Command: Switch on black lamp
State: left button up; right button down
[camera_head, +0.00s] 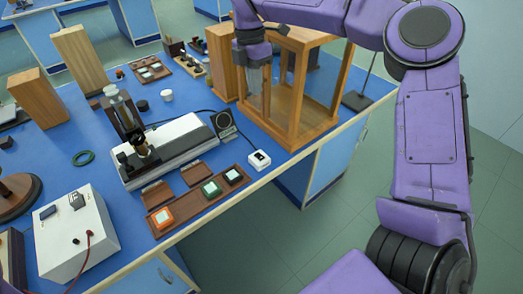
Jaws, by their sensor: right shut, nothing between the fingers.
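Whether the lamp is lit cannot be told. My right gripper (260,99) points down in front of the wooden frame case, behind and above the switch box and apart from it. Its fingers are shut and hold nothing. My left gripper is out of view.
The open wooden case (292,118) stands close to my right gripper. A white instrument with a black post (180,142) lies to the left. A brown tray (212,197) with coloured blocks sits in front. A white power box (75,235) stands at lower left.

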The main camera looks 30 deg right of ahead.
aim_at(262, 158)
jog(key=f+p, duration=0.1)
jog(key=f, duration=0.7)
jog(key=s+f+p, duration=0.1)
jog(key=f+p, duration=0.1)
jog(key=f, duration=0.6)
jog(key=s+f+p, duration=0.1)
jog(key=f+p, duration=0.1)
jog(key=f, duration=0.6)
jog(key=shift+d, duration=0.2)
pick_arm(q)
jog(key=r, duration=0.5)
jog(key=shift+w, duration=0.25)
